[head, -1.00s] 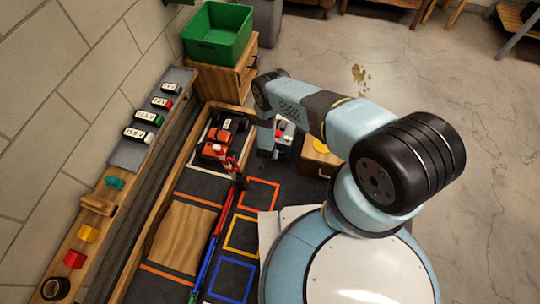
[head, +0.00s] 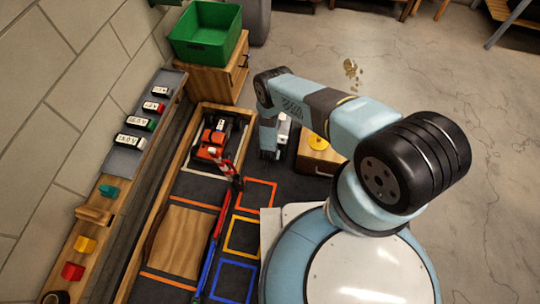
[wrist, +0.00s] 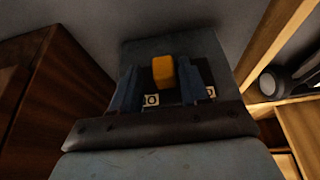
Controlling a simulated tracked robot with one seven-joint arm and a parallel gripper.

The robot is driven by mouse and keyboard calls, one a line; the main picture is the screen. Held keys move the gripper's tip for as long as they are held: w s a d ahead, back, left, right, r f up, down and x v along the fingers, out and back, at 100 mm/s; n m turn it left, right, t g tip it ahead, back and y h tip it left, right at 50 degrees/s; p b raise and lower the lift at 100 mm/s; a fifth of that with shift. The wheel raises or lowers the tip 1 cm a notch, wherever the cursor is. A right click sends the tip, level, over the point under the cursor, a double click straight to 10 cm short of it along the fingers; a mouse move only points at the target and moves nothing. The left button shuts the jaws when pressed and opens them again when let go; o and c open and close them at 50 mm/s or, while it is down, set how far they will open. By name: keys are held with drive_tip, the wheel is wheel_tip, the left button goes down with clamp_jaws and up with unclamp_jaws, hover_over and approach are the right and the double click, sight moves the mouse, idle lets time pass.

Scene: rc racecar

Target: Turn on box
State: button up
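A dark grey box (wrist: 165,48) with an upright orange lever (wrist: 163,71) fills the middle of the wrist view. A white label marked 0 (wrist: 151,100) is left of the lever; another small label (wrist: 211,92) is partly hidden on the right. My gripper (wrist: 160,82) is open, with one blue finger on each side of the lever. A gap shows on the left; the right finger is close, and I cannot tell if it touches. In the head view, my gripper (head: 269,154) points down beside a pale grey thing (head: 284,128), mostly hidden by my arm.
An orange car (head: 211,147) stands in the wooden-edged tray left of my gripper. A wooden cabinet (head: 321,158) with a yellow disc is close on the right. A green bin (head: 206,40) is at the back, a shelf with labelled packs (head: 133,141) at the left.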

drive_tip(key=shift+o, duration=0.4)
drive_tip(key=v, duration=1.3)
drive_tip(key=shift+r, duration=0.3)
drive_tip(key=shift+s, duration=0.1)
